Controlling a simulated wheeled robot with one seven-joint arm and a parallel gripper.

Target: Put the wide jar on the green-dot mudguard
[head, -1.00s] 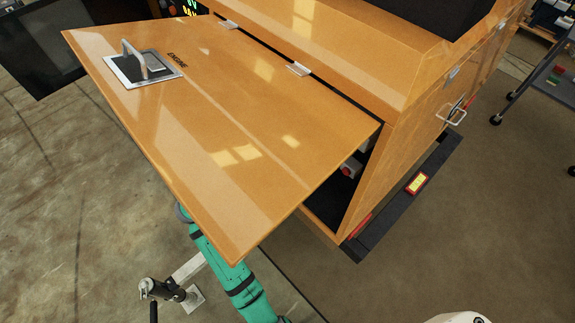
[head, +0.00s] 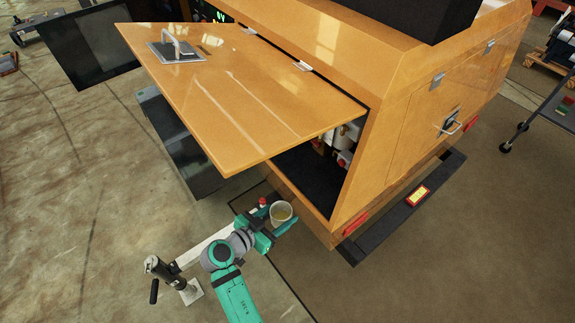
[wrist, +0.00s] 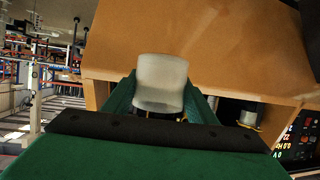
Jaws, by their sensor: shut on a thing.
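My gripper (head: 274,230) is shut on a pale, round, open-topped jar (head: 281,211) with tan inside. The jar looks roughly upright, held in the air in front of the orange cabinet's open side, just below the raised door. In the wrist view the jar (wrist: 162,82) sits between the two green fingers. A dark flat surface (head: 178,135) shows partly behind the door's left edge.
The orange door (head: 240,100) sticks out above my gripper, over the open compartment (head: 305,175). A hitch jack (head: 165,272) stands at lower left.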

